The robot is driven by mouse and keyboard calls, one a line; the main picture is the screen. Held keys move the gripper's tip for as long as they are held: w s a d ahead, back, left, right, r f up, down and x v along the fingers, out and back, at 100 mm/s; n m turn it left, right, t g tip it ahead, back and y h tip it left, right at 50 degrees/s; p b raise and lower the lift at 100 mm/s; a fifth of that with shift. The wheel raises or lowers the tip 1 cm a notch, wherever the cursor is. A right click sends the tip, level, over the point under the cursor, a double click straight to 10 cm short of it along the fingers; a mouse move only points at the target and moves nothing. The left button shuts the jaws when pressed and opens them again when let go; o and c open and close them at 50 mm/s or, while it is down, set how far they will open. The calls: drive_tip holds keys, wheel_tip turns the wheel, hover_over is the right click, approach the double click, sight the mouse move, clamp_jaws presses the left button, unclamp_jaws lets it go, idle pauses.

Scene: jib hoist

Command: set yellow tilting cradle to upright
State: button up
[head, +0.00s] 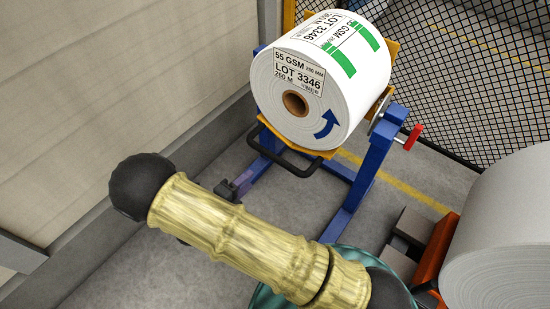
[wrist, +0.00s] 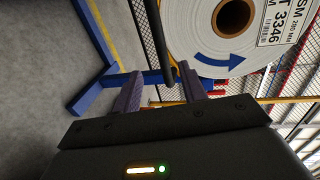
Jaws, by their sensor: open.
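The yellow tilting cradle (head: 393,50) sits in a blue stand (head: 372,155) and holds a large white paper roll (head: 345,105). The roll lies on its side, its cored end face towards me. A black bar handle (head: 290,162) runs along the cradle's near lower edge; it also shows in the wrist view (wrist: 160,40). A red-handled lever (head: 413,137) sits on the stand's right side. In the wrist view my gripper (wrist: 161,88) is open and empty, with the bar handle showing between its fingers. Whether the fingers straddle it in depth I cannot tell.
A beige wall (head: 110,90) stands close on the left. A black mesh fence (head: 470,80) is behind the stand. A second large roll (head: 505,235) on an orange support (head: 437,250) is at the right. Grey floor (head: 290,207) shows around the stand.

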sight(273, 160)
drive_tip(key=b+x, duration=0.2)
drive_tip(key=x, duration=1.2)
drive_tip(key=shift+w+d+f, duration=0.1)
drive_tip(key=shift+w+d, duration=0.15)
clamp_jaws()
